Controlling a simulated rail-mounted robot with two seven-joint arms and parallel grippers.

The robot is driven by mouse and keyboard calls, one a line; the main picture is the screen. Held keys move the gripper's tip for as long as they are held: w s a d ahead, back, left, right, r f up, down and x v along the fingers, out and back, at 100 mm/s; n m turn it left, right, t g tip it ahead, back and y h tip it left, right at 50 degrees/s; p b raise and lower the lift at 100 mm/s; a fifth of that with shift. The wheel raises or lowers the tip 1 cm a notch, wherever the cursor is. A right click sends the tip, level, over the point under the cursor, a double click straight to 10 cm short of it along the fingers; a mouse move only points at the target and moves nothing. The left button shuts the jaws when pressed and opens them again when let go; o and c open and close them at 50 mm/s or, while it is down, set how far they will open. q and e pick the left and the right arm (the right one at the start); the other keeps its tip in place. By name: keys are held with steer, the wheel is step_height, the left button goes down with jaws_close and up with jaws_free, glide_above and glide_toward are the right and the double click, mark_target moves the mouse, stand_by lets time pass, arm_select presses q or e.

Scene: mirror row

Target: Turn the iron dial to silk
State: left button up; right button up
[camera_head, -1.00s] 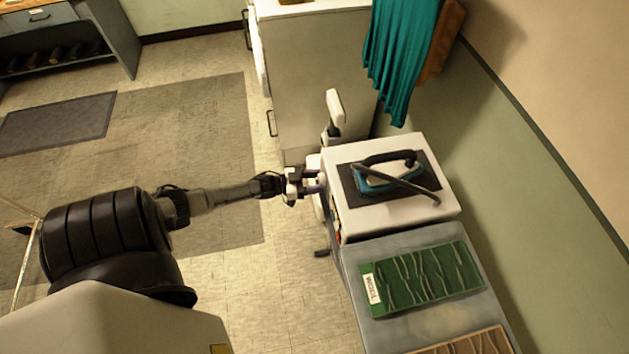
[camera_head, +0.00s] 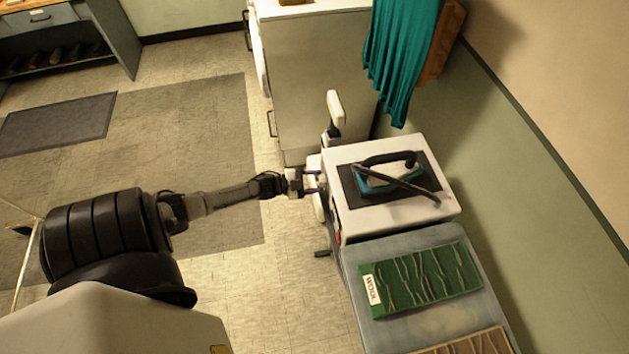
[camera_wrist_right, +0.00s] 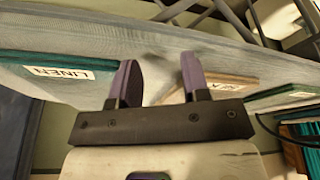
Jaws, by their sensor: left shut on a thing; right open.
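The teal and black iron (camera_head: 388,180) lies on the dark pad on top of the white ironing unit (camera_head: 345,209) in the head view. My left gripper (camera_head: 312,182) is at the unit's left-hand face, with its fingers pointing at it. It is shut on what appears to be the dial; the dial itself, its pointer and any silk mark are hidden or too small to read. My right gripper (camera_wrist_right: 158,80) is open and empty in the right wrist view, and is not seen in the head view.
A grey table (camera_head: 355,278) beside the unit bears a green cloth panel (camera_head: 425,281) labelled WOOL. A blue-green panel labelled LINEN (camera_wrist_right: 40,71) shows in the right wrist view. A teal cloth (camera_head: 402,55) hangs behind. The floor (camera_head: 285,285) left of the table is clear.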

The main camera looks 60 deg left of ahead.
stand_by(0.5)
arm_select(q)
steer(key=o, duration=0.9)
steer(key=shift+s, duration=0.1)
steer(key=shift+p+v, duration=1.35)
steer(key=shift+v, duration=5.5)
